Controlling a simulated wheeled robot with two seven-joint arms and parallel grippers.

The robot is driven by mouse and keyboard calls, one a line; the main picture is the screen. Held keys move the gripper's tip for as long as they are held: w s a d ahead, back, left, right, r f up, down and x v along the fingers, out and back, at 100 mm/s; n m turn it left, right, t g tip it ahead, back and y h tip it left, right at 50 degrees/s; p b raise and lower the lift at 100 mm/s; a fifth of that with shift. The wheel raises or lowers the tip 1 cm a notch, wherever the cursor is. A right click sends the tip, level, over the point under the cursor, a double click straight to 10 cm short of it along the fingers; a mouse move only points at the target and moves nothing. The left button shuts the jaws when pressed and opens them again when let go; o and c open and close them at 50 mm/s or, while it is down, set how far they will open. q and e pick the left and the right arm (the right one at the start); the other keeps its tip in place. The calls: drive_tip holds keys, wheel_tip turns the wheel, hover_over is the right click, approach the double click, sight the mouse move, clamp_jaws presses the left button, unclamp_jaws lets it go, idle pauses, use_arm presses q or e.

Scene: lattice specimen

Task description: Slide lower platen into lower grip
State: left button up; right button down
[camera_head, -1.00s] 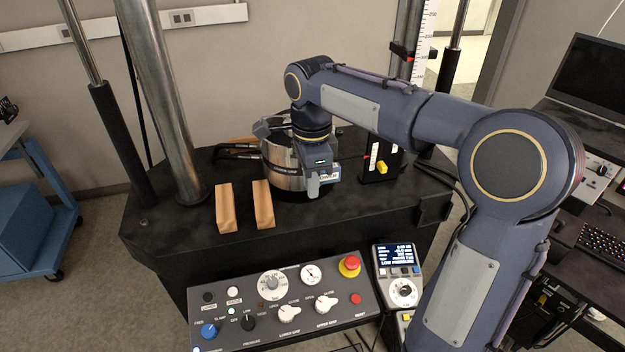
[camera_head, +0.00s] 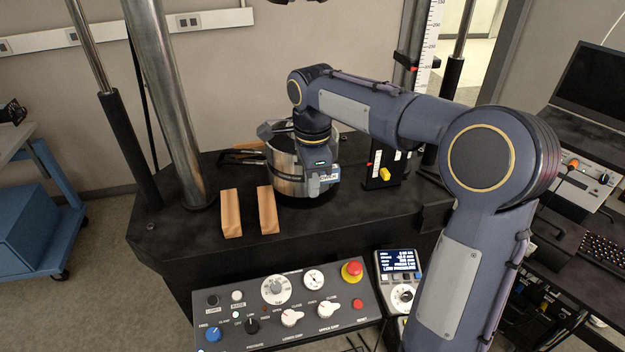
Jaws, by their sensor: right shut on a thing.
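The lower grip (camera_head: 290,180) is a silvery cylinder with a dark base, standing on the black machine table. My right gripper (camera_head: 318,185) is at the front right of the grip, pointing down, with its arm coming in from the right. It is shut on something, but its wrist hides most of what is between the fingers. I cannot make out the lower platen clearly; the gripper and wrist cover the top of the grip. My left gripper is not in view.
Two wooden blocks (camera_head: 231,213) and (camera_head: 268,209) lie left of the grip. A control panel (camera_head: 285,305) with knobs and a red emergency button (camera_head: 352,270) stands in front. A handset (camera_head: 398,270) is beside it. A steel column (camera_head: 168,100) rises at the left.

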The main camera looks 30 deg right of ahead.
drive_tip(key=w+p, duration=0.2)
drive_tip(key=w, duration=0.1)
drive_tip(key=shift+d+r, duration=0.1)
drive_tip(key=shift+d, duration=0.25)
drive_tip(key=c, duration=1.2)
unclamp_jaws()
drive_tip(key=shift+c, duration=0.2)
drive_tip(key=shift+o, duration=0.3)
drive_tip(key=shift+s+f, duration=0.1)
drive_tip(key=shift+f, duration=0.1)
drive_tip(key=o, duration=0.4)
drive_tip(key=shift+s+r, duration=0.1)
drive_tip(key=shift+w+r, duration=0.2)
drive_tip(key=shift+c, duration=0.5)
